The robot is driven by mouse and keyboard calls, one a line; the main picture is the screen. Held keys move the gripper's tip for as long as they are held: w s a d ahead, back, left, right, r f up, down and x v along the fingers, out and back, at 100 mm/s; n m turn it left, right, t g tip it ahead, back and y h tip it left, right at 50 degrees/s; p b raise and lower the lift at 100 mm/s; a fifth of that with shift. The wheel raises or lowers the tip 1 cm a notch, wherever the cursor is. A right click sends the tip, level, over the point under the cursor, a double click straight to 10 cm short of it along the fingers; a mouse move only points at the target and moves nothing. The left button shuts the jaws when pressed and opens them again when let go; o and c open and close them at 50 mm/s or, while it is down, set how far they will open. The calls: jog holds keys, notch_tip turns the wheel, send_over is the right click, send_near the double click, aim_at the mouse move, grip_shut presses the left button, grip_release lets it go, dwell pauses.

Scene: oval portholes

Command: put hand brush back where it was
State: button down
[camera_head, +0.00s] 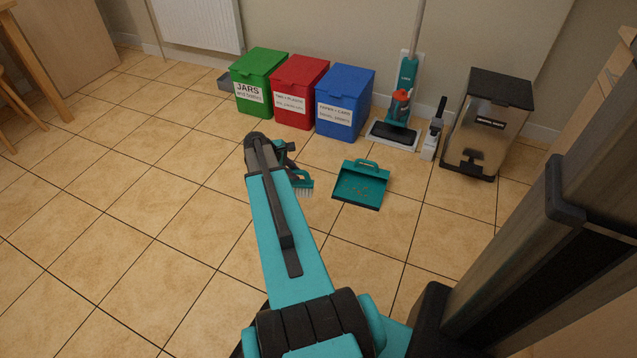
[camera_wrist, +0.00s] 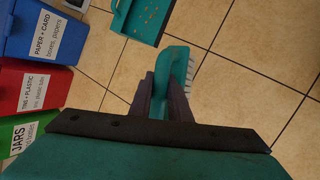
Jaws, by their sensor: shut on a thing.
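The teal hand brush with pale bristles (camera_head: 304,187) is at the end of my arm, left of the dustpan in the head view. My gripper (camera_head: 287,163) is shut on it. In the wrist view the brush (camera_wrist: 176,62) stands out between the two dark fingers of my gripper (camera_wrist: 163,92), bristles to the right. The teal dustpan (camera_head: 361,186) lies on the tiled floor with small crumbs in it; it also shows at the top of the wrist view (camera_wrist: 139,20). I cannot tell how high the brush is above the floor.
Green (camera_head: 259,82), red (camera_head: 299,92) and blue (camera_head: 344,102) lidded bins stand along the wall.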

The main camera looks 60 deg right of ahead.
jog(key=w+a+r+n+t, duration=0.1)
jog(key=w+a+r+n, duration=0.1)
jog(key=w+a+r, duration=0.85)
jog(key=w+a+r+n+t, duration=0.1)
jog(key=w+a+r+n, duration=0.1)
jog(key=w+a+r, duration=0.75)
jog(key=w+a+r+n, duration=0.1)
jog(key=a+r, duration=0.3)
jog(key=a, duration=0.8)
jog(key=w+a+r+n+t, duration=0.1)
jog(key=a+r, duration=0.4)
jog(key=a, duration=0.7)
jog(key=w+a+r+n+t, duration=0.1)
jog(key=a+r, duration=0.3)
jog(key=a, duration=0.8)
jog(key=shift+w+a+r+n, duration=0.15)
jog(key=shift+w+r+n, duration=0.2)
jog(key=shift+w+n, duration=0.25)
jog(key=shift+w, duration=0.1)
